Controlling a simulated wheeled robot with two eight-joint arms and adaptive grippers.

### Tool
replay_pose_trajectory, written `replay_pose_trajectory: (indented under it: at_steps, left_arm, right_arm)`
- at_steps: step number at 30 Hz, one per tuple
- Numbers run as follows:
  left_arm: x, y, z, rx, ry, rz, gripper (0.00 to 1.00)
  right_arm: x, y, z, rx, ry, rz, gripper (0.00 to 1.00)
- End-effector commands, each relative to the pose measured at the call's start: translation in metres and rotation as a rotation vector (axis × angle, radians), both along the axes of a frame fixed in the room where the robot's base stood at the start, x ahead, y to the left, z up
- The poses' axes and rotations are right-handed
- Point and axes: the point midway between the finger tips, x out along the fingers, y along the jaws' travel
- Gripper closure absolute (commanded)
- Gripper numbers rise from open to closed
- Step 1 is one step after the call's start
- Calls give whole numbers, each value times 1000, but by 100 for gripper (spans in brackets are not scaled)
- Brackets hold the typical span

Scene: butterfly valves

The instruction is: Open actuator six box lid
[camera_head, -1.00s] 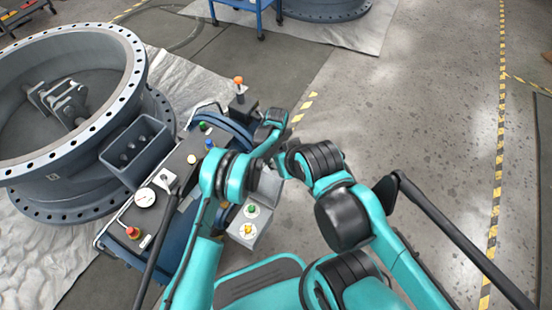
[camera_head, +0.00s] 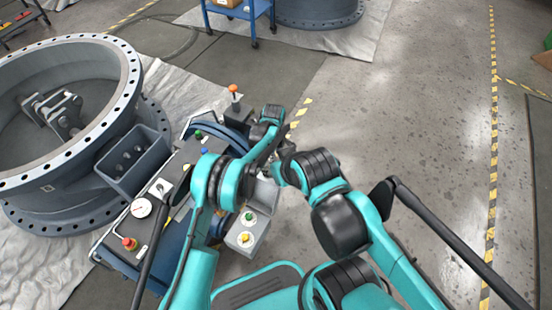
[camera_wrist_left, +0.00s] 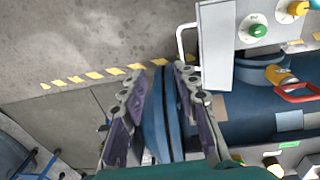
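The grey box (camera_head: 238,238) with a green and a yellow knob stands at the near end of the blue actuator (camera_head: 177,238). In the left wrist view the pale box (camera_wrist_left: 215,50) is at the upper right, with a white handle (camera_wrist_left: 181,42) on its left side. A light panel (camera_head: 265,196) beside the knobs may be its lid; I cannot tell how far it stands open. My left gripper (camera_wrist_left: 162,76) is open and empty, its fingers left of and apart from the handle; a blue flange shows between them.
A large grey flanged valve (camera_head: 128,75) fills the left of the head view. The actuator's top carries a gauge (camera_head: 141,208) and a red button (camera_head: 129,243). A blue cart (camera_head: 228,10) stands at the back.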

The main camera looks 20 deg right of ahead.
Motion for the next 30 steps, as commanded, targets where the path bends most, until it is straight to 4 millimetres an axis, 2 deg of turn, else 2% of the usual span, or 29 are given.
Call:
replay_pose_trajectory:
  at_steps: [3,9,26,30]
  left_arm:
    - [-1,1,19,0,0,0,70]
    - [-1,2,36,0,0,0,70]
    - [-1,2,38,0,0,0,70]
    - [3,10,51,-5,-8,-7,70]
  right_arm:
    - [0,0,0,0,0,0,60]
    - [0,0,0,0,0,0,60]
    - [0,0,0,0,0,0,60]
    - [0,0,0,0,0,0,60]
